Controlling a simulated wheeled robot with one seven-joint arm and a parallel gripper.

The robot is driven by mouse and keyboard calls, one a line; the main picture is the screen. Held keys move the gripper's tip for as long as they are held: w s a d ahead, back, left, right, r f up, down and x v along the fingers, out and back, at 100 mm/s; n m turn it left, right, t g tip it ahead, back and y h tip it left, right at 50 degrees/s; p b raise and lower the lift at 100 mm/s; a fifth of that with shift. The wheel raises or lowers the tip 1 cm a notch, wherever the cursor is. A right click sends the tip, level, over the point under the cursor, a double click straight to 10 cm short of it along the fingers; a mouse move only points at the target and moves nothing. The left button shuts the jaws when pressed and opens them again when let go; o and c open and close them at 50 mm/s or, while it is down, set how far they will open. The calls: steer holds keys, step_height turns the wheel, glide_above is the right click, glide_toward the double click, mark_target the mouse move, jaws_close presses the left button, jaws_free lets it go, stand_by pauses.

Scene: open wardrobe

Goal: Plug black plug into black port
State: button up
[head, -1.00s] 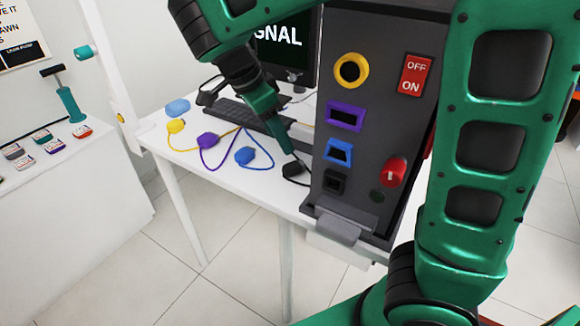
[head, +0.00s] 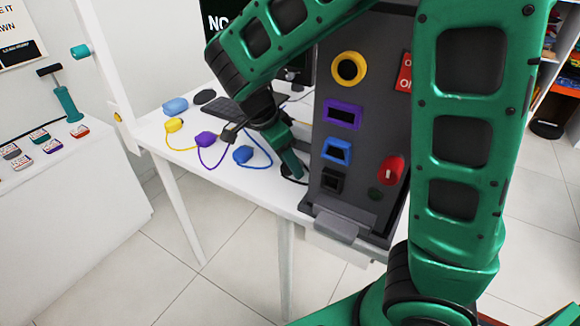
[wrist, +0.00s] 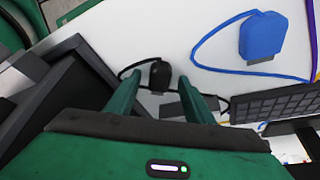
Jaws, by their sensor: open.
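The black plug (wrist: 159,76) lies on the white table (head: 255,185) with its black cable (wrist: 133,66) beside it. In the wrist view it shows between the two fingertips of my open gripper (wrist: 160,82), with space on either side. I cannot tell how far it is below them. In the head view my gripper (head: 293,172) points down just left of the dark panel and hides the plug. The black port (head: 332,181) is the lowest square socket on the panel's front, below the blue port (head: 338,151).
The dark panel (head: 318,215) stands close right of my gripper. Blue (head: 243,154), purple (head: 205,139) and yellow (head: 174,125) plugs with cables lie to the left. A keyboard (head: 236,107) and monitor are behind. The table's front edge is near.

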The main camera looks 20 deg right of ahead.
jaws_close()
steer(key=shift+r, duration=0.15)
